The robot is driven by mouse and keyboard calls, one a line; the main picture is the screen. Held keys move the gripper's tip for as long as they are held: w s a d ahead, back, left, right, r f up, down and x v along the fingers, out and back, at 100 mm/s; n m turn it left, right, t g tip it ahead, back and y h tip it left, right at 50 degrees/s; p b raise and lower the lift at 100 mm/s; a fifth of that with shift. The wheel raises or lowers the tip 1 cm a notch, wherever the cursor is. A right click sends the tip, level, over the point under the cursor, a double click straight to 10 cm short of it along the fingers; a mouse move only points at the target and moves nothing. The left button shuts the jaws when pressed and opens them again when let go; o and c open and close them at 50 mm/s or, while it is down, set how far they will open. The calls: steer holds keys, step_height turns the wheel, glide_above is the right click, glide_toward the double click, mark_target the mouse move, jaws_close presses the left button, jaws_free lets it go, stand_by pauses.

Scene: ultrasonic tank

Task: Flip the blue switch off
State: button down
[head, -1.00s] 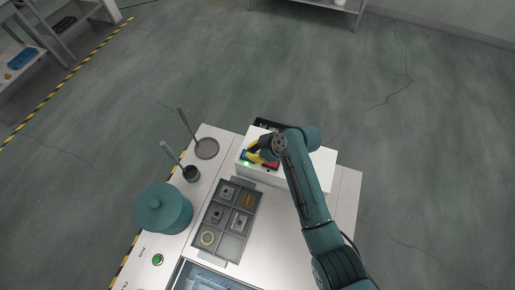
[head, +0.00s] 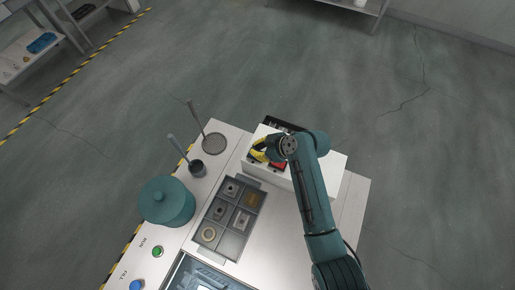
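A white box (head: 325,172) stands at the back of the bench with coloured switches on its left part. A red switch (head: 277,165) shows just below and right of my gripper (head: 259,154). My gripper, with yellow parts, points down at the left end of the box, over the switch area. I cannot clearly make out the blue switch; my gripper and wrist cover most of that spot. Whether the fingers touch a switch, or are open or shut, is too small to tell.
A grey tray (head: 235,239) with several compartments of metal parts lies in front of the box. A teal lidded pot (head: 167,202), a small dark cup (head: 197,168) and a round strainer (head: 214,143) stand left. Green (head: 157,251) and blue (head: 136,285) buttons sit at front left.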

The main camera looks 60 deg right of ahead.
step_height(320, 180, up, 4)
steer(key=p, duration=0.3)
steer(key=shift+s+p, duration=0.15)
steer(key=shift+p, duration=0.2)
steer(key=s+f+v, duration=0.1)
steer(key=v, duration=0.9)
steer(key=shift+b, duration=0.3)
